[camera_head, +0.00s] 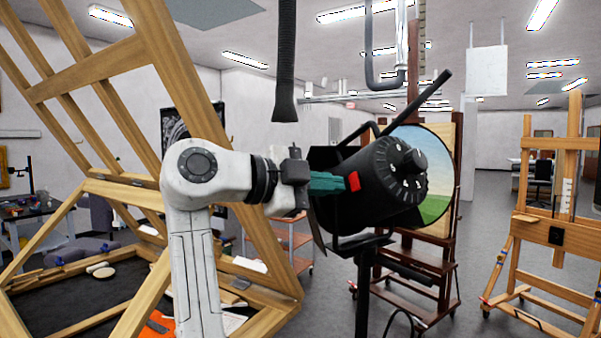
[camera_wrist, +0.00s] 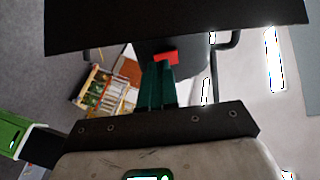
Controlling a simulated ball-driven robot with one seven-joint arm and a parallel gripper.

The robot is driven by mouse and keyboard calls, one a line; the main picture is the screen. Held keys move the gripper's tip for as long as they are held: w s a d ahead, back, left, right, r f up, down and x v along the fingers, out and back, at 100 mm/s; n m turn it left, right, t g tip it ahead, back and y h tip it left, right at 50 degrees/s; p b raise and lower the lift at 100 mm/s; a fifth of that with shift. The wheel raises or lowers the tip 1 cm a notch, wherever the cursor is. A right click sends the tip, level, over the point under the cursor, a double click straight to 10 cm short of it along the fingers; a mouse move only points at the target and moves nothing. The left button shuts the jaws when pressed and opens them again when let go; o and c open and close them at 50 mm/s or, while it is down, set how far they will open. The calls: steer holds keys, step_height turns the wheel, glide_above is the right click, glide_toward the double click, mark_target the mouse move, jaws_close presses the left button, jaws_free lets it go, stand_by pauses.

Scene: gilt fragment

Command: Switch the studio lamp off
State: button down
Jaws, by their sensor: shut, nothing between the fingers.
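The studio lamp (camera_head: 385,178) is a black cylinder on a dark stand, with a ribbed, dial-like end turned toward the right. A red switch (camera_head: 353,182) sits on its side; it also shows in the wrist view (camera_wrist: 166,57). My gripper (camera_head: 341,183) reaches in from the left with its teal fingers closed together and empty. The fingertips (camera_wrist: 163,67) are right at the red switch and appear to touch it, partly covering it in the wrist view. The lamp's front face is hidden, so I cannot tell whether it is lit.
A large wooden frame (camera_head: 150,50) stands close on the left. A dark easel with a landscape painting (camera_head: 437,165) is behind the lamp. A light wooden easel (camera_head: 545,220) stands at right. A black hose (camera_head: 286,60) hangs above my arm. Grey floor is open at right.

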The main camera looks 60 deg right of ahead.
mark_target(353, 188)
steer(key=shift+x, duration=1.15)
steer(key=shift+f, duration=0.1)
steer(key=shift+s+d+f+h+b, duration=0.2)
steer(key=shift+f+h+b, duration=0.2)
steer(key=shift+b, duration=0.55)
steer(key=h+b, duration=0.1)
steer(key=n+b, duration=0.1)
steer(key=b, duration=0.1)
steer(key=shift+s+f+t+h, duration=0.2)
steer(key=shift+f+t+h, duration=0.1)
steer(key=shift+h, duration=0.1)
steer(key=shift+r, duration=0.4)
steer(key=b+v, duration=0.3)
steer(key=v, duration=0.8)
steer(key=shift+a, duration=0.15)
